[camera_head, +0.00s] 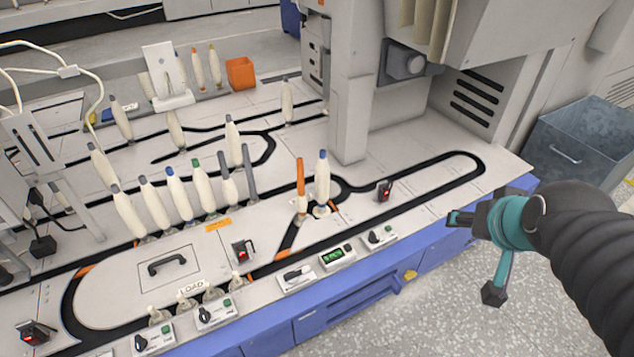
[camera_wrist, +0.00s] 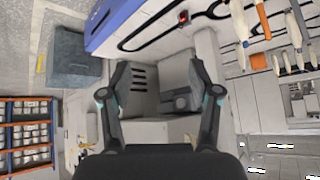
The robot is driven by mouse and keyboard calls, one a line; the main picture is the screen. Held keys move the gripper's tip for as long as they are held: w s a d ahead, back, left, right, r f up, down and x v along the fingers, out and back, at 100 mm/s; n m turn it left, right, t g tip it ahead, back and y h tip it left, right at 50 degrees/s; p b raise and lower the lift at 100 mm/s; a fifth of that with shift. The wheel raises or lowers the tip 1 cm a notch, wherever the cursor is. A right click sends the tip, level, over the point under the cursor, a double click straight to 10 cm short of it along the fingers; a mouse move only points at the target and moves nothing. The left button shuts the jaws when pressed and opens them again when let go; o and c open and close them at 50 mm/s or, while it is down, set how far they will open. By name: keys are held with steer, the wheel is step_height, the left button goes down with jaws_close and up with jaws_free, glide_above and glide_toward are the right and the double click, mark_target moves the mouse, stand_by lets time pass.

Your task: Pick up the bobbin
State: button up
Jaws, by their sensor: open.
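Several white bobbins with coloured tips stand upright on the grey track table. A row of them, including a green-tipped bobbin (camera_head: 204,189), stands at the left. A blue-tipped bobbin (camera_head: 322,180) stands by an orange peg (camera_head: 301,174) near the table's middle. Which one the task means cannot be told. Other bobbins stand farther back, one bobbin (camera_head: 287,103) near the machine. My gripper (camera_head: 474,256) is open and empty, beyond the table's right front edge, well apart from all the bobbins. In the wrist view its fingers (camera_wrist: 157,75) are spread, with bobbins (camera_wrist: 295,32) at upper right.
A tall grey machine (camera_head: 350,100) rises behind the table. A grey metal bin (camera_head: 582,140) stands on the floor at right. Control boxes, one with a green display (camera_head: 334,257), line the table's front edge. Floor at front right is clear.

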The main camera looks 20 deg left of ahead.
steer(key=w+a+f+t+y+b, duration=0.2)
steer(key=w+a+f, duration=0.3)
steer(key=w+a, duration=0.45)
steer(key=n+t+y+b, duration=0.1)
steer(key=t+b, duration=0.4)
glide_toward(322, 179)
steer(key=d+r, duration=0.5)
steer(key=d, duration=0.1)
steer(key=s+a+f+n+t+b, duration=0.1)
steer(key=s+a+f+t+b, duration=0.15)
steer(key=a+f, duration=0.45)
steer(key=x, duration=0.8)
steer(key=d+x, duration=0.1)
steer(key=x, duration=0.4)
steer(key=shift+w+f, duration=0.1)
steer(key=shift+f, duration=0.05)
steer(key=c, duration=0.9)
steer(key=shift+c, duration=0.5)
